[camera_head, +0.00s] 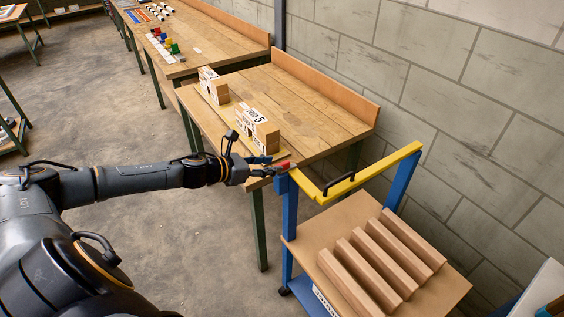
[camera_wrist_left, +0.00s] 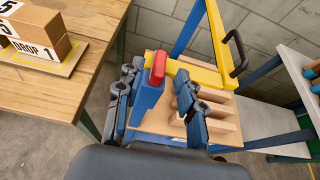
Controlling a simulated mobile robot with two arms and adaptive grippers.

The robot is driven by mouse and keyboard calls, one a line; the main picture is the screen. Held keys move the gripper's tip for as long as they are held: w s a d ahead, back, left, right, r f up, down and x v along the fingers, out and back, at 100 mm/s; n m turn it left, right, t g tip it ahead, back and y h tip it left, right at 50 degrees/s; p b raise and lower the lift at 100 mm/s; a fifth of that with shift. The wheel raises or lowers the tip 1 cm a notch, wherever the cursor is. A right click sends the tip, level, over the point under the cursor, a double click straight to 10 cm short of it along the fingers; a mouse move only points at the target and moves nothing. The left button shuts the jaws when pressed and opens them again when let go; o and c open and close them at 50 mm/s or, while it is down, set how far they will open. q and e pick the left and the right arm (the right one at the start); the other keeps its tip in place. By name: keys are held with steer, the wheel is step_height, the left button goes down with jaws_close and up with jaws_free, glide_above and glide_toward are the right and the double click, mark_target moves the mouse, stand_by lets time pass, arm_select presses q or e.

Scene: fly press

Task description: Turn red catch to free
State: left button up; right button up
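The red catch (camera_head: 283,167) sits at the near left end of the yellow bar (camera_head: 370,170), on top of a blue post (camera_head: 290,215) of a cart. In the left wrist view the red catch (camera_wrist_left: 158,67) stands upright above the blue post. My left gripper (camera_head: 266,167) is at the catch from the left. In the left wrist view its two fingers (camera_wrist_left: 155,103) are apart, one on each side of the post and catch, with gaps visible. Whether a finger touches is unclear. My right gripper shows in neither view.
The cart shelf (camera_head: 306,245) carries several wooden bars (camera_head: 375,265). A black handle (camera_head: 339,183) is on the yellow bar. A workbench (camera_head: 310,95) with labelled wooden blocks (camera_head: 258,130) stands just behind my gripper. A block wall is at the right; open floor lies left.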

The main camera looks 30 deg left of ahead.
mark_target(282, 163)
arm_select(q)
steer(key=p+x, duration=0.1)
steer(key=x, duration=0.2)
steer(key=shift+w+d+f+p, duration=0.1)
steer(key=shift+w+d+p, duration=0.1)
steer(key=shift+w+p, duration=0.15)
steer(key=shift+w+d+f, duration=0.25)
steer(key=shift+w+f, duration=0.1)
steer(key=shift+w, duration=0.15)
steer(key=shift+c, duration=0.2)
jaws_close()
